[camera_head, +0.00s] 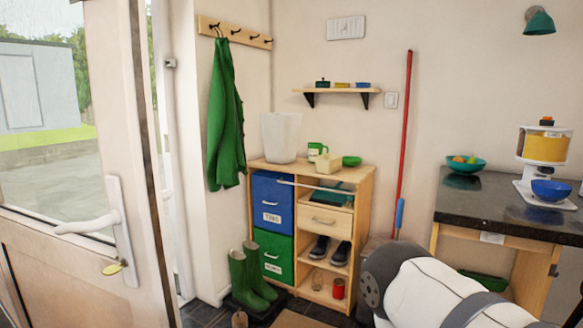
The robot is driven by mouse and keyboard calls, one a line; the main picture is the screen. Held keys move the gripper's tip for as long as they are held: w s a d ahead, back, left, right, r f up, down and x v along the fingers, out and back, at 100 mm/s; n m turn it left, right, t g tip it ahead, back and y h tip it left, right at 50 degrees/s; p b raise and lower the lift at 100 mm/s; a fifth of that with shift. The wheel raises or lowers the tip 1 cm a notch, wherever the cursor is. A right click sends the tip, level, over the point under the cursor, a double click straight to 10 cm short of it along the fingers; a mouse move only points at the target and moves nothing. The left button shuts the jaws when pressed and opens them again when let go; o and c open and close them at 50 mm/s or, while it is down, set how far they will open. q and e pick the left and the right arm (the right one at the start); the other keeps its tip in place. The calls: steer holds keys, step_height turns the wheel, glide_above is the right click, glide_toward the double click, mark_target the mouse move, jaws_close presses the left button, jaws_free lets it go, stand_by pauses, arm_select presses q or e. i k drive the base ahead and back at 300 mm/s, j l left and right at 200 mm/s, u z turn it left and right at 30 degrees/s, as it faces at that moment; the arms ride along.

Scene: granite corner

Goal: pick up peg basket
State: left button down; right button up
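No basket of pegs can be made out for certain. A small cream box (328,164) sits on top of the wooden cabinet (366,187), and its contents are too small to tell. A tall white bin (280,137) stands on the left of the same top. A green mug (316,151) is behind the cream box, and a green bowl (351,161) is to its right. Neither gripper shows in the head view. Only a white and grey arm link of mine fills the bottom right.
The cabinet holds a blue bin (272,190), a green bin (272,257), a drawer and shoes. Green boots (250,278) stand at its left. A red-handled pole (405,130) leans by the wall. A dark counter (500,212) is right. An open door (75,230) is left.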

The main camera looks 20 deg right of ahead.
mark_target(326, 163)
steer(key=i+l+z, duration=0.1)
steer(key=i+l, duration=0.55)
steer(key=i+l+z, duration=0.1)
steer(key=i+l, duration=0.55)
steer(key=i, duration=0.1)
